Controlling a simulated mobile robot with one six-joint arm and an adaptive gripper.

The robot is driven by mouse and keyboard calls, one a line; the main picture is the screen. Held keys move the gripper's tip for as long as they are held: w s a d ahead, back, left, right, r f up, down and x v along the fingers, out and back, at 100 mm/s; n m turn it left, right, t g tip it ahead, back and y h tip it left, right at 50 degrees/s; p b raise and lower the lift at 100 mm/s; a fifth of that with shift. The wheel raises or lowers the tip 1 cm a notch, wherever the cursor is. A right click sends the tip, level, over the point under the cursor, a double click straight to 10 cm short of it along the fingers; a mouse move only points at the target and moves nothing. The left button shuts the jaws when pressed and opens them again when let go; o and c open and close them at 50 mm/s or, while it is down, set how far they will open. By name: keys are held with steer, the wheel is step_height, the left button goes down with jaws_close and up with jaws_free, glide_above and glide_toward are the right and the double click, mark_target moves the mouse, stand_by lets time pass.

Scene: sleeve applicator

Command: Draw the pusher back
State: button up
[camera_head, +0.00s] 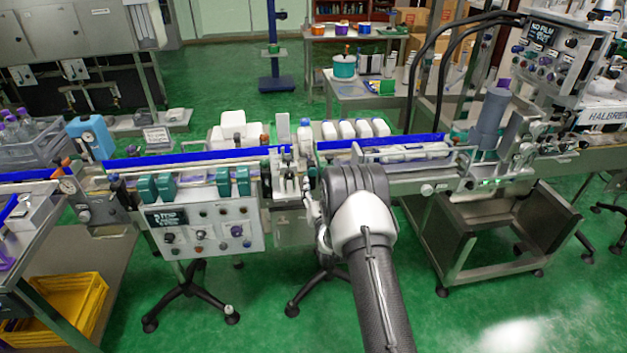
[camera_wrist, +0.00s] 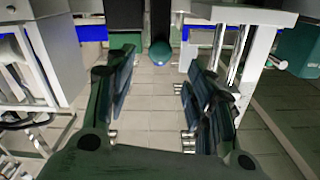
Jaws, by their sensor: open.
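In the wrist view my gripper (camera_wrist: 157,80) is open, with one dark green finger on the left and one on the right. Between and just beyond the fingertips is a rounded blue-teal knob (camera_wrist: 161,52) on a dark upright part, perhaps the pusher's handle. I see no contact between it and either finger. The sleeve applicator's metal station (camera_head: 287,178) is in the middle of the conveyor line in the head view, just left of my wrist. My arm hides much of that spot, and the pusher cannot be made out there.
Blue-edged conveyor rails (camera_head: 200,158) run left and right of the station. A control panel (camera_head: 205,230) hangs in front on the left. White bottles (camera_head: 355,129) stand behind the line. In the wrist view, metal brackets (camera_wrist: 225,50) flank the gap on both sides.

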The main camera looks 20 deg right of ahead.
mark_target(313, 173)
steer(key=b+x, duration=0.1)
steer(key=x, duration=0.5)
steer(key=shift+w+f+b, duration=0.1)
steer(key=shift+w+b, duration=0.25)
steer(key=shift+w, duration=0.05)
steer(key=shift+c, duration=0.5)
jaws_close()
